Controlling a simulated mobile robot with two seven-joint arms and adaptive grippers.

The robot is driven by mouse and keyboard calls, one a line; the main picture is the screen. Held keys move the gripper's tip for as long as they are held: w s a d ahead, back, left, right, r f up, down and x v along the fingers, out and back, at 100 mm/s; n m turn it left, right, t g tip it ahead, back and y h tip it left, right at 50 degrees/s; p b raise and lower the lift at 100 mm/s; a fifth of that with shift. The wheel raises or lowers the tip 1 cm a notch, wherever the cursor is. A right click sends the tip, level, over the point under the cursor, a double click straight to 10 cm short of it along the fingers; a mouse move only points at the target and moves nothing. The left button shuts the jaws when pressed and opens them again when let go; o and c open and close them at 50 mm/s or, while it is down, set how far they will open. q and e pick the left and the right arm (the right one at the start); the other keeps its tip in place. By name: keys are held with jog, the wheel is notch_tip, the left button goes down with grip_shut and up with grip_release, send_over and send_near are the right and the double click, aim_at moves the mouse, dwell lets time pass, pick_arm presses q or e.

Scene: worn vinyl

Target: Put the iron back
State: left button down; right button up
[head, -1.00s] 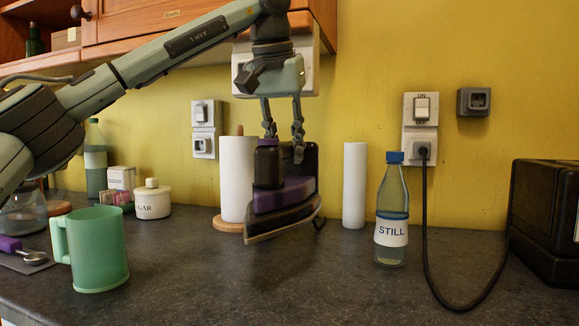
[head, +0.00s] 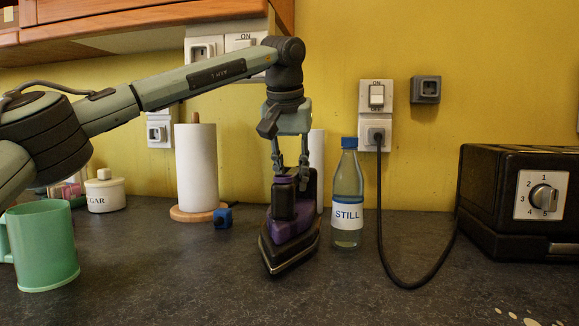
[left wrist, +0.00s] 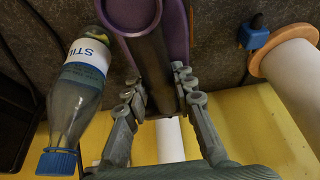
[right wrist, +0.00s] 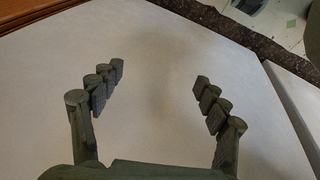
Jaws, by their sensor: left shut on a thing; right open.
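The iron (head: 290,232) is purple and black. My left gripper (head: 291,178) is shut on its dark handle from above. In the head view the iron's nose points toward the viewer and slightly left; whether its sole touches the counter cannot be told. In the left wrist view the fingers (left wrist: 160,95) of my left gripper sit on both sides of the handle, and the iron's purple body (left wrist: 178,30) shows beyond. My right gripper (right wrist: 158,82) is open and empty over a pale surface, seen only in the right wrist view.
The water bottle (head: 347,200) stands close right of the iron. A paper roll (head: 196,165) and a small blue block (head: 223,217) are to the left, a green mug (head: 45,245) front left. A cord (head: 385,250) hangs before the black toaster-like appliance (head: 480,200).

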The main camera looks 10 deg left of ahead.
pick_arm(q)
jog(key=shift+f, duration=0.65)
pick_arm(e)
jog(key=shift+v, duration=0.8)
jog(key=shift+s+f, duration=0.1)
jog(key=shift+s, duration=0.05)
pick_arm(q)
jog(key=c, duration=1.3)
grip_release()
jog(key=shift+s+f, duration=0.1)
jog(key=shift+f, duration=0.1)
jog(key=shift+o, duration=0.2)
pick_arm(e)
jog(key=shift+w, duration=0.25)
